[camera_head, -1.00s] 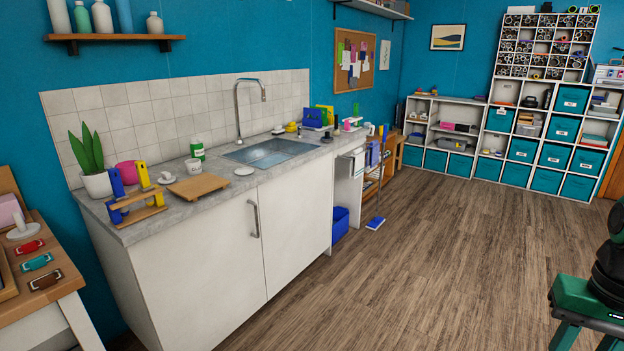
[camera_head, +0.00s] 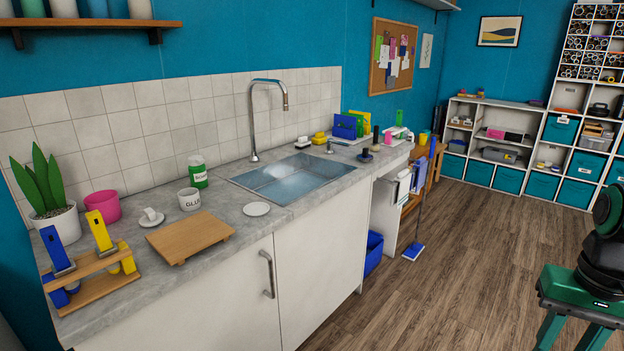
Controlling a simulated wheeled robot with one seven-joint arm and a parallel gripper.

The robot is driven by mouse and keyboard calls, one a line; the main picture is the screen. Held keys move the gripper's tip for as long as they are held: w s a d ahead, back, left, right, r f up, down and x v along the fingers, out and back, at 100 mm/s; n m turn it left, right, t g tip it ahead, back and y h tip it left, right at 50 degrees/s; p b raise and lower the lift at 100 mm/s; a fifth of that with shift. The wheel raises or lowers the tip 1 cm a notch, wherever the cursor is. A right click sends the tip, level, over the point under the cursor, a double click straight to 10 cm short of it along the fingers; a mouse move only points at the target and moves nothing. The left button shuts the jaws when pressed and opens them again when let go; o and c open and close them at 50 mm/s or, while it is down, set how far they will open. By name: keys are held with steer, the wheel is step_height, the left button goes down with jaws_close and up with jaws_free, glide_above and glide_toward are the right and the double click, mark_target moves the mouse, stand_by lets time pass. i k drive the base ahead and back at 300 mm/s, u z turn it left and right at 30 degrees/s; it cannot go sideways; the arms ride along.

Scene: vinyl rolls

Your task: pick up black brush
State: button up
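I cannot pick out the black brush with certainty. Small dark upright items (camera_head: 375,138) stand on the counter to the right of the sink, near a dark blue round piece (camera_head: 366,154). A small black item on a white dish (camera_head: 302,142) lies behind the sink. These are too small to tell which, if any, is a brush. My gripper is not in view; a green and black part of my own body shows at the right edge.
The grey counter (camera_head: 118,298) holds a sink (camera_head: 290,178), wooden board (camera_head: 190,236), wooden rack (camera_head: 92,281), white mug (camera_head: 189,199), green-and-white container (camera_head: 198,172), pink pot (camera_head: 103,206) and plant (camera_head: 45,185). A blue bin (camera_head: 374,252) stands below. The wooden floor (camera_head: 470,270) at right is open.

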mark_target(376, 146)
steer(key=z, duration=0.15)
steer(key=i, duration=1.5)
steer(key=z, duration=0.55)
steer(key=i, duration=1.55)
steer(key=z, duration=0.15)
